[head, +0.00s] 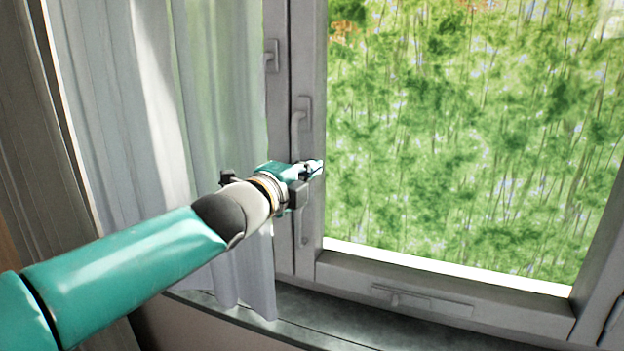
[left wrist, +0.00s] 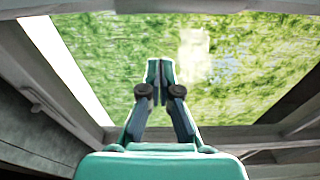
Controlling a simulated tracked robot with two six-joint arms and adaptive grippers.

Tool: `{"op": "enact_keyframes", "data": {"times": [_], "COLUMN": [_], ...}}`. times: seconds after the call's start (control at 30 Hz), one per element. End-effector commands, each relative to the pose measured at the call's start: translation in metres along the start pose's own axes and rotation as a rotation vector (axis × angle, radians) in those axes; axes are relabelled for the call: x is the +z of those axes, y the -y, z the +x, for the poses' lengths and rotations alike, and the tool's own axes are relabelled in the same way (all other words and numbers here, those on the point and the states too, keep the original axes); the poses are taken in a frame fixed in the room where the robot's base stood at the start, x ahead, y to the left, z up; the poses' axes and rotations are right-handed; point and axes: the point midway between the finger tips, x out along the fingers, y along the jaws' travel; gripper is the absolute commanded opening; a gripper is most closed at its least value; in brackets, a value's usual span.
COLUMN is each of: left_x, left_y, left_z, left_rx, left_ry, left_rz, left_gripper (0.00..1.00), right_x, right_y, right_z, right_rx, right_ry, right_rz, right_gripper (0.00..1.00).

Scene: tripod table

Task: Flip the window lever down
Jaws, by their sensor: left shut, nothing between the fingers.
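A grey lever handle (head: 298,130) on an upright plate is on the window's left upright frame in the head view. It points down, and its lower end is hidden behind my gripper. A slim grey handle part (head: 303,232) shows below my wrist on the same frame. My left gripper (head: 316,167) is in front of this frame, near the glass edge. In the left wrist view my left gripper (left wrist: 160,68) has its fingers together, empty, against the glass view. Whether it touches a handle cannot be told. My right gripper is out of view.
A low, flat handle fitting (head: 420,301) is on the bottom frame. A small latch (head: 271,56) is higher on the left frame. A pale curtain (head: 150,120) hangs to the left, by my arm. The space before the glass (head: 470,140) is clear.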

Motion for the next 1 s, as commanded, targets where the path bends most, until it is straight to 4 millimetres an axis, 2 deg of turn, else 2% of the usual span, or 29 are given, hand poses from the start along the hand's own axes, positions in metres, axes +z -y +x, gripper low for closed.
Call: {"op": "enact_keyframes", "data": {"times": [0.03, 0.2, 0.4, 0.77, 0.87, 0.97, 1.0], "left_x": [0.000, 0.001, 0.002, 0.004, 0.014, 0.031, 0.040], "left_y": [-0.003, -0.001, -0.001, -0.001, -0.003, -0.025, -0.040], "left_z": [-0.012, -0.040, -0.055, -0.057, -0.056, -0.047, -0.041], "left_rx": [-0.002, 0.000, 0.002, 0.003, 0.013, 0.061, 0.091], "left_ry": [0.001, 0.002, 0.004, 0.007, 0.023, 0.048, 0.059], "left_rz": [0.000, 0.000, -0.001, -0.002, -0.005, -0.016, -0.022], "left_gripper": [0.00, 0.00, 0.00, 0.00, 0.00, 0.00, 0.00], "right_x": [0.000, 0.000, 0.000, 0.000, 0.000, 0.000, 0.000], "right_y": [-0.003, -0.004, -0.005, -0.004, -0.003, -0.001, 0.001], "right_z": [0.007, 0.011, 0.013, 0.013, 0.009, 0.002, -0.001], "right_rx": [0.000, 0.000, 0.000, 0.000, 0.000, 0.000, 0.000], "right_ry": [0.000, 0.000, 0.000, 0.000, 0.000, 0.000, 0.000], "right_rz": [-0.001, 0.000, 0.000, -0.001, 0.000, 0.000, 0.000], "right_gripper": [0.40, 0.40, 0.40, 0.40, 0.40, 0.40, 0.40]}}
